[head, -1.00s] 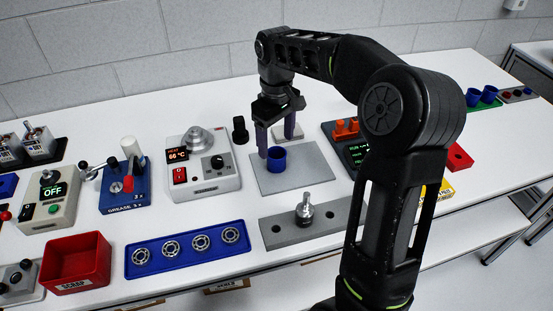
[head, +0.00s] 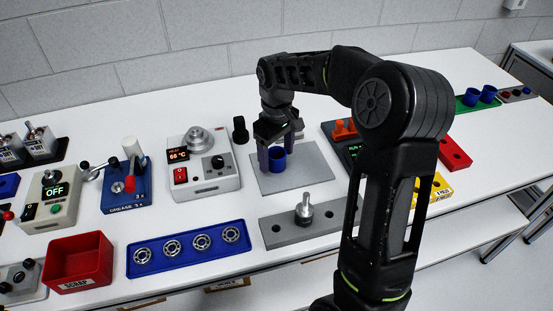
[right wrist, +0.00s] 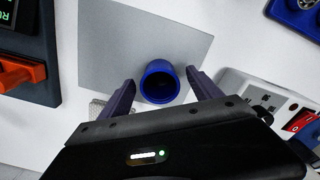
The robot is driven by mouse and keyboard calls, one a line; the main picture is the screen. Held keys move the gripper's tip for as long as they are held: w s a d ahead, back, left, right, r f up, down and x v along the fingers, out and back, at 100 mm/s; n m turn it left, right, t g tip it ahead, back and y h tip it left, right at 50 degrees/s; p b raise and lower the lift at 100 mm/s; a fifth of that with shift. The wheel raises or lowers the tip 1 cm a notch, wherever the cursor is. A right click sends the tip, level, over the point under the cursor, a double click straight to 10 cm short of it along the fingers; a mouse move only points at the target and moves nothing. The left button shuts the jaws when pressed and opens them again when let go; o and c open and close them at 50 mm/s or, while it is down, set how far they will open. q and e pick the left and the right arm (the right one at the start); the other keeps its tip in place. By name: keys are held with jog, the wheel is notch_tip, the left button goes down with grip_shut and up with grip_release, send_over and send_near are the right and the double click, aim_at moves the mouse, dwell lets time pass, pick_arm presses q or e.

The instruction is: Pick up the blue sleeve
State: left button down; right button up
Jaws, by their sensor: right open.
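The blue sleeve (head: 277,157) is a short open-topped ring standing upright on a grey plate (head: 310,172) in the head view. It also shows in the right wrist view (right wrist: 160,97), with its dark bore facing the camera. My right gripper (head: 276,160) is open and low over the plate, with one finger on each side of the sleeve. In the right wrist view the open fingers (right wrist: 160,92) flank the sleeve, with a visible gap on each side. Whether a finger touches the plate is unclear. My left gripper is not in view.
A heater box (head: 205,172) reading 66 °C stands left of the plate. A grey fixture bar with an upright metal pin (head: 304,208) lies in front. A dark box with orange parts (head: 344,130) is to the right. A blue bearing tray (head: 188,248) lies front left.

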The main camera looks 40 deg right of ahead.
jog(key=shift+c, duration=0.3)
jog(key=c, duration=1.3)
jog(key=shift+c, duration=0.2)
notch_tip(320, 180, up, 10)
jog(key=shift+b, duration=0.35)
